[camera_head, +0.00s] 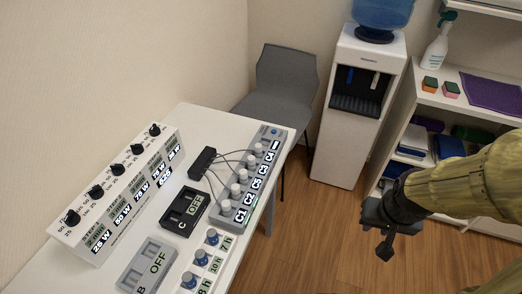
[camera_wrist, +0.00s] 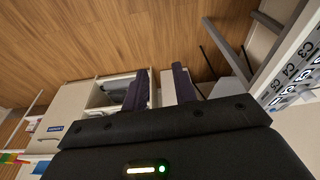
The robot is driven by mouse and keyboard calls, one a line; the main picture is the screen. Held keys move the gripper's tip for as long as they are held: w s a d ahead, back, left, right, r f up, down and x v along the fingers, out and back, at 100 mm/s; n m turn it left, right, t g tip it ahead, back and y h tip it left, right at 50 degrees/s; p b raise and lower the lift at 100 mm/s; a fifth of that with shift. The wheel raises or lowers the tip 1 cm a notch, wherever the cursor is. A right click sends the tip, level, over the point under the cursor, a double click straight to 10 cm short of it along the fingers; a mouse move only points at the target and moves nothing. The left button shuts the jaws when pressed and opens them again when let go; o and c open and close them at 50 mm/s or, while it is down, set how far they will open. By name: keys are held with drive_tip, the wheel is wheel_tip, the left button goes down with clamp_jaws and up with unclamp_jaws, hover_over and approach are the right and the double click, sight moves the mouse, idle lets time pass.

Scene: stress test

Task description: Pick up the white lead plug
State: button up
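Several white round plugs (camera_head: 235,189) stand in a row on a grey panel (camera_head: 263,176) marked C1 to C5, on the white table. Thin dark leads run from them to a black block (camera_head: 203,163). Which plug is the task's one cannot be told. My gripper (camera_head: 376,232) hangs in the air right of the table, well apart from the plugs. In the wrist view my gripper (camera_wrist: 161,88) has its two dark fingers apart with nothing between them.
On the table (camera_head: 188,114) stand a white box with black knobs (camera_head: 120,195), a black OFF switch (camera_head: 183,211), a grey OFF switch (camera_head: 147,265) and blue-and-white knobs (camera_head: 212,237). A grey chair (camera_head: 283,80), water cooler (camera_head: 345,130) and shelf (camera_head: 440,98) stand behind. Floor between is free.

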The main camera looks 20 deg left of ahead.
drive_tip(key=w+a+f+n+t+y+p, duration=0.1)
drive_tip(key=w+a+f+n+t, duration=0.15)
drive_tip(key=w, duration=0.35)
drive_tip(key=w+a+f+n+t+y+p, duration=0.1)
drive_tip(key=w+a+f+n+t+y, duration=0.1)
drive_tip(key=w+a+f+n, duration=0.3)
drive_tip(key=s+a+r+n+t+y, duration=0.1)
drive_tip(key=a+t+y, duration=0.1)
drive_tip(key=a+y, duration=0.3)
drive_tip(key=s+a+r+n+t+y+p, duration=0.1)
drive_tip(key=a+n+t+y, duration=0.1)
drive_tip(key=a+y, duration=0.4)
drive_tip(key=shift+a+r, duration=0.25)
drive_tip(key=shift+r, duration=0.05)
drive_tip(key=shift+s, duration=0.1)
